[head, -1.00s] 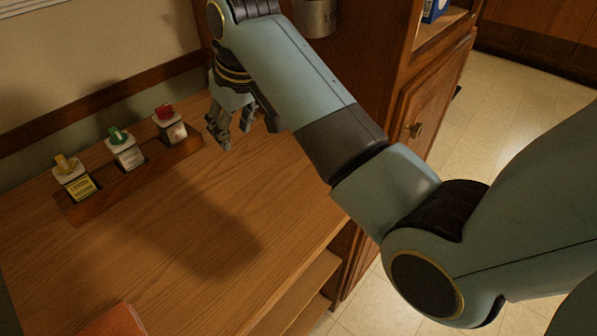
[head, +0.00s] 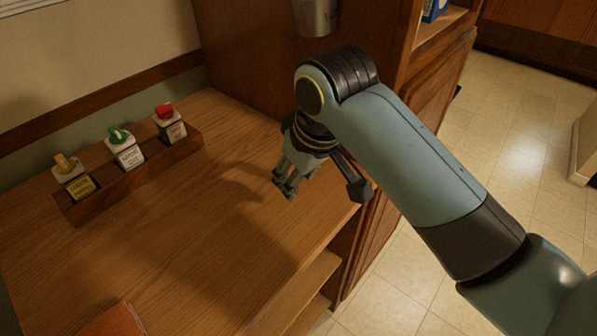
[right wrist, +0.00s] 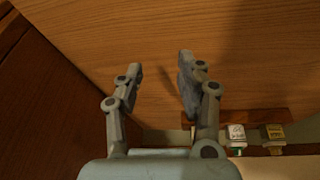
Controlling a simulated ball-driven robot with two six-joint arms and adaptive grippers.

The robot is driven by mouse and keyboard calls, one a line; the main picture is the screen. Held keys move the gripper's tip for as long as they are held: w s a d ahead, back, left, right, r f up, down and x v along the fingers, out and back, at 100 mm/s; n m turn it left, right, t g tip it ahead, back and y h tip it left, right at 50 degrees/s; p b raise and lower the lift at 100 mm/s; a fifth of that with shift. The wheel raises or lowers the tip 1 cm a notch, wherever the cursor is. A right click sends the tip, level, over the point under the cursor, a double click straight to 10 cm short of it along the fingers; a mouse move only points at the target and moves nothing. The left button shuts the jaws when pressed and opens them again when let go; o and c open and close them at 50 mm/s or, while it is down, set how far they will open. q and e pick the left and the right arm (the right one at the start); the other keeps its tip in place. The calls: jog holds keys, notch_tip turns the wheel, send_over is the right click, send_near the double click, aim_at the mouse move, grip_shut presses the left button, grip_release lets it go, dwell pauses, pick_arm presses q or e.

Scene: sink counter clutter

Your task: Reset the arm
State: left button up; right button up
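My right arm comes in from the right of the head view. Its gripper (head: 286,190) hangs over the right part of the wooden counter (head: 190,230), fingers pointing down. In the right wrist view the two fingers of the right gripper (right wrist: 160,66) stand apart with nothing between them, so it is open and empty. Its palm side is partly hidden in the head view. My left gripper is in neither view.
An orange-brown object (head: 115,322) lies at the front edge. A metal container (head: 317,17) hangs by the cabinet. The counter's middle is clear.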

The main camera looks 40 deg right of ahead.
dwell(0.4)
jog(key=shift+s+d, duration=0.1)
jog(key=shift+s, duration=0.25)
jog(key=s+d+r, duration=0.2)
jog(key=s+r, duration=0.1)
jog(key=s, duration=1.1)
notch_tip(320, 180, down, 33)
jog(key=s+d+g+b, duration=0.2)
jog(key=b, duration=0.6)
pick_arm(q)
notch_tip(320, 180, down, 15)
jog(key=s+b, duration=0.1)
jog(key=b, duration=0.6)
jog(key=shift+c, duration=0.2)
pick_arm(e)
jog(key=s+f, duration=0.9)
jog(key=f, duration=0.3)
jog(key=s+d+f, duration=0.1)
jog(key=s+f, duration=0.9)
jog(key=f, duration=0.2)
jog(key=shift+g, duration=0.4)
